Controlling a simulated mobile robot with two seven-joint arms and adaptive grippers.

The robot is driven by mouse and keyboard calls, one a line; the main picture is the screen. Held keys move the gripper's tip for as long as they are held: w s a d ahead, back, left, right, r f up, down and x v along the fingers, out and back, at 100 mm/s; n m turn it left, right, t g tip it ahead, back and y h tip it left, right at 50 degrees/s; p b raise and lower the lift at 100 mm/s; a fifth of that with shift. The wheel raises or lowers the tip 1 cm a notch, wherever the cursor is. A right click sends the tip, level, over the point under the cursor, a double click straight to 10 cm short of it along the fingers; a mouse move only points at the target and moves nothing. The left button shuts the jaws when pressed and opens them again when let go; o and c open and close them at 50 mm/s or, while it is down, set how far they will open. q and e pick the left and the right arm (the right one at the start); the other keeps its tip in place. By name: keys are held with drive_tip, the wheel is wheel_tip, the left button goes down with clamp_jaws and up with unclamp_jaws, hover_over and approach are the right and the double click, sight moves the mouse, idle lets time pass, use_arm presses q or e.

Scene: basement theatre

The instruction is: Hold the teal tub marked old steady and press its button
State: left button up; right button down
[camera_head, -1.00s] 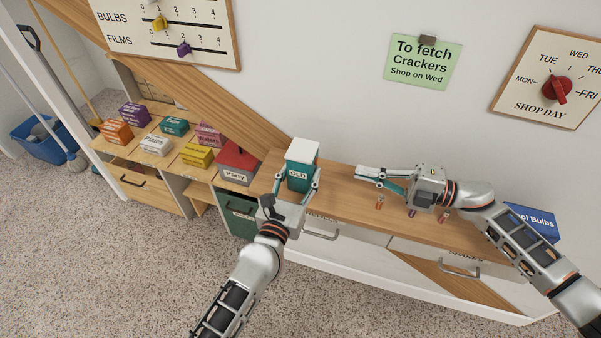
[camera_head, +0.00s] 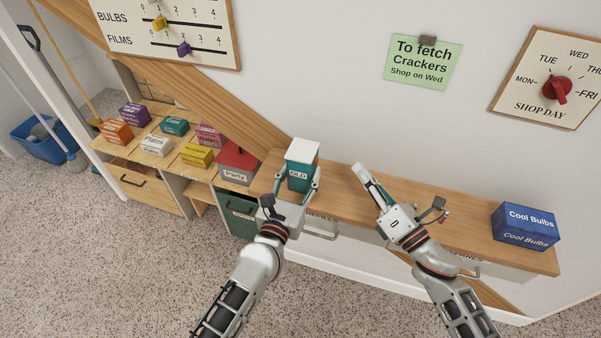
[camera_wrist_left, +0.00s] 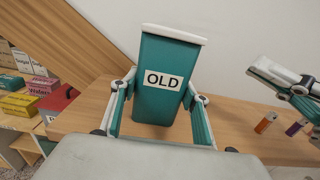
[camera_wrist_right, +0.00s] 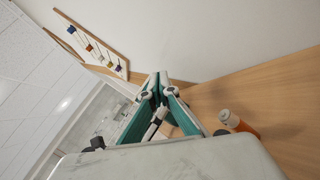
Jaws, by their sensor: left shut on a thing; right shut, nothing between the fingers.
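The teal tub marked OLD (camera_head: 299,172) stands upright on the wooden counter, with a white lid (camera_head: 302,150). It fills the middle of the left wrist view (camera_wrist_left: 160,85), label facing that camera. My left gripper (camera_head: 295,187) is shut on the tub, one finger on each side. My right gripper (camera_head: 360,170) is shut and empty, to the right of the tub and apart from it, pointing up toward the wall. Its closed fingers show in the right wrist view (camera_wrist_right: 157,85). I cannot make out a button on the tub in these frames.
A blue Cool Bulbs box (camera_head: 525,226) stands at the counter's right end. An orange cylinder (camera_wrist_left: 265,122) and a purple one (camera_wrist_left: 294,129) are on the counter to the tub's right. A red Party box (camera_head: 238,165) is left of the tub. Counter between tub and right gripper is clear.

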drive_tip(key=w+a+h, duration=0.1)
drive_tip(key=w+a, duration=0.1)
drive_tip(key=a, duration=0.5)
drive_tip(key=shift+w+f+h, duration=0.2)
drive_tip(key=shift+f+h, duration=0.2)
drive_tip(key=shift+a, duration=0.15)
idle(1.4)
drive_tip(key=shift+w+a, duration=0.15)
drive_tip(key=shift+a, duration=0.1)
drive_tip(key=shift+w+a, duration=0.1)
drive_tip(key=shift+a, duration=0.2)
idle(0.6)
drive_tip(key=shift+d, duration=0.1)
drive_tip(key=shift+s+d, duration=0.3)
drive_tip(key=shift+d, duration=0.35)
drive_tip(key=shift+s+d, duration=0.3)
drive_tip(key=shift+d, duration=0.65)
drive_tip(key=shift+s+d, duration=0.3)
drive_tip(key=shift+d, duration=0.65)
drive_tip(key=shift+s+d, duration=0.3)
drive_tip(key=shift+d, duration=0.65)
